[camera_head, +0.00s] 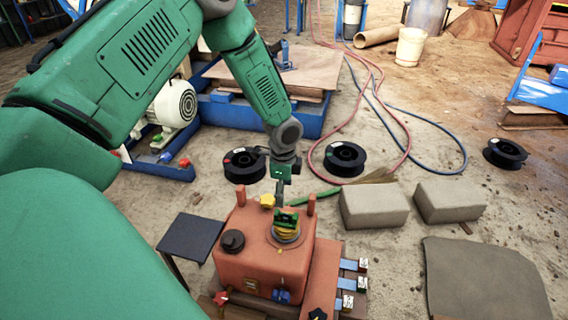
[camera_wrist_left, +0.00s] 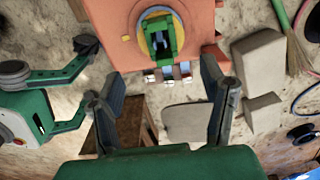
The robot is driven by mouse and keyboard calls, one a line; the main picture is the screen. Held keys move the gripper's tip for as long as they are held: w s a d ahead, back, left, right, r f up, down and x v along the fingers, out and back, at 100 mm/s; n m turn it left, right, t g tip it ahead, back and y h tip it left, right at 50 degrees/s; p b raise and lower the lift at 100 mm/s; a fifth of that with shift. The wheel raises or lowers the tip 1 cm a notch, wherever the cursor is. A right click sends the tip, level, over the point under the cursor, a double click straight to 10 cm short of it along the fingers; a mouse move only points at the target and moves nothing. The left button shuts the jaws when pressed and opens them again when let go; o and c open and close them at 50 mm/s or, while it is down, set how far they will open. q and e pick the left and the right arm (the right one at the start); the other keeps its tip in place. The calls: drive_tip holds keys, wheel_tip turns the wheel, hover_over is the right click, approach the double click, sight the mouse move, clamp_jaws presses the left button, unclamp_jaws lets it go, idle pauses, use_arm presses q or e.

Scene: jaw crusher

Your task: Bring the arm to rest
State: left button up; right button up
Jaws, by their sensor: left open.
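My left arm, green, comes in from the left in the head view. Its gripper (camera_head: 281,196) hangs above the orange machine box, and from there its fingers are hard to make out. In the left wrist view the left gripper (camera_wrist_left: 162,88) has its two dark fingers wide apart with nothing between them. The orange box (camera_head: 258,262) has a green handle on a yellow ring (camera_head: 287,228) on top; the handle also shows in the wrist view (camera_wrist_left: 160,38), beyond the fingers. My right gripper (camera_wrist_left: 82,84) shows at the left of the wrist view, fingers apart and empty.
A black-topped stand (camera_head: 190,237) is left of the box. Grey blocks (camera_head: 373,206) and a flat mat (camera_head: 485,282) lie to the right. Black spools (camera_head: 345,158), a red hose (camera_head: 375,75) and a blue motor base (camera_head: 235,115) are behind.

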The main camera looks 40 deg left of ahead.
idle(0.5)
use_arm(q)
drive_tip(key=s+d+f+n+h, duration=0.1)
drive_tip(key=s+d+f+n, duration=0.3)
drive_tip(key=s+d, duration=0.45)
drive_tip(key=s+d+f+n, duration=0.35)
drive_tip(key=s+d, duration=0.25)
drive_tip(key=s, duration=0.5)
drive_tip(key=s+r+n+y, duration=0.15)
drive_tip(key=s+n, duration=0.25)
drive_tip(key=s, duration=0.4)
wheel_tip(320, 180, up, 13)
drive_tip(key=p, duration=1.3)
drive_tip(key=shift+w+a, duration=0.15)
drive_tip(key=shift+a, duration=0.2)
